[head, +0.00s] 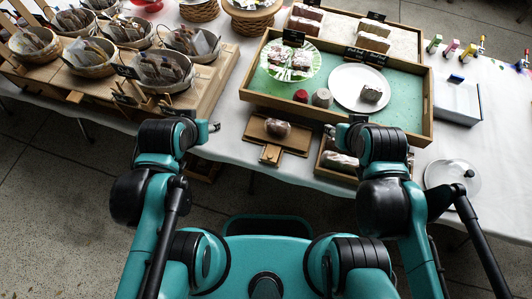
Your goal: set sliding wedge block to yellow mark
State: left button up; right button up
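A small light wooden block (270,155) sits at the front edge of a dark wooden board (297,141); it may be the sliding wedge block. A wrapped loaf (277,128) lies on the board just behind it. I cannot make out a yellow mark on the board at this size. My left gripper (213,127) is left of the board, apart from the block. My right gripper (331,130) is beyond the board's right end, also apart from the block. Both look empty, but their fingers are too small to tell open from shut.
A wooden tray (428,95) with a green lining, plates and cakes stands behind the board. Baskets (163,69) of packets stand on a wooden riser at the left. A wooden box (338,173) and a clear dome (455,178) are at the right. White cloth (228,123) is bare left of the board.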

aim_at(273, 150)
jog(key=k+l+u, duration=0.1)
jog(key=k, duration=1.1)
